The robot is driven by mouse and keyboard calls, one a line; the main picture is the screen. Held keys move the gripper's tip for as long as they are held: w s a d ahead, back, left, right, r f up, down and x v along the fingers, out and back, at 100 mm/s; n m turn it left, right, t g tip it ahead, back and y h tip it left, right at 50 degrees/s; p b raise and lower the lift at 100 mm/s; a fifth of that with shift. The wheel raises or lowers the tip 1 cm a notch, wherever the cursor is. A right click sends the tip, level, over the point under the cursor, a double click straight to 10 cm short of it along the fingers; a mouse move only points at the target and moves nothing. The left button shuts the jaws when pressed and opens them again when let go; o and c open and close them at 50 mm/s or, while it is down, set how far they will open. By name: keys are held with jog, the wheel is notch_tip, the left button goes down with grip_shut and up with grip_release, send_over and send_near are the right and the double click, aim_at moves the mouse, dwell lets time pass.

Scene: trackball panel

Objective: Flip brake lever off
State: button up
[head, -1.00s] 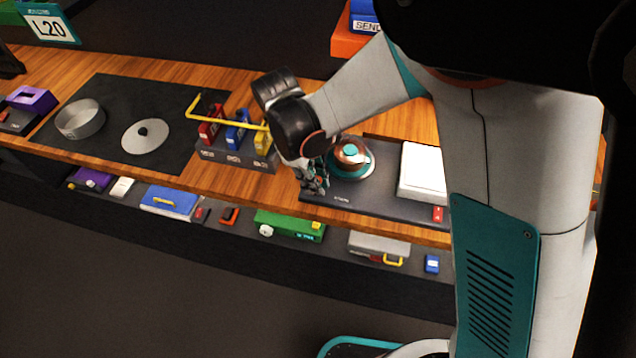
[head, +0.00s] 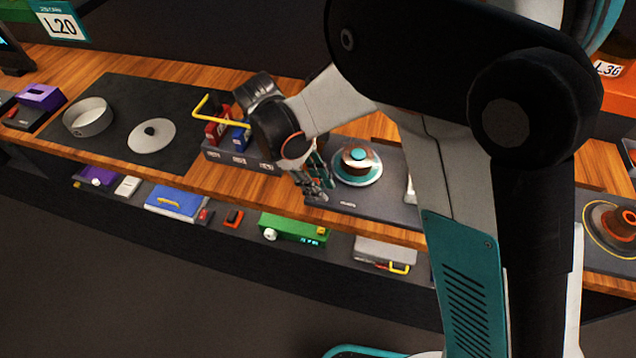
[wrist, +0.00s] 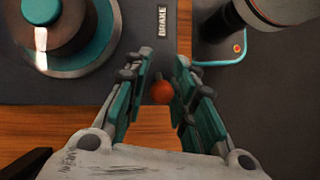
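The brake lever (wrist: 161,92) shows in the wrist view as a short stem with an orange ball knob, in front of the white BRAKE label (wrist: 162,20). My gripper (wrist: 161,72) is open, with a teal-padded finger on each side of the knob and visible gaps between.
The trackball (head: 357,160) in its silvery ring sits right of my gripper, and at upper left in the wrist view (wrist: 60,25). Red and blue switch blocks (head: 236,138) stand left, close behind my wrist. A pan (head: 88,118) and lid (head: 152,135) lie farther left.

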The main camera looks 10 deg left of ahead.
dwell(0.3)
jog(key=v, duration=1.2)
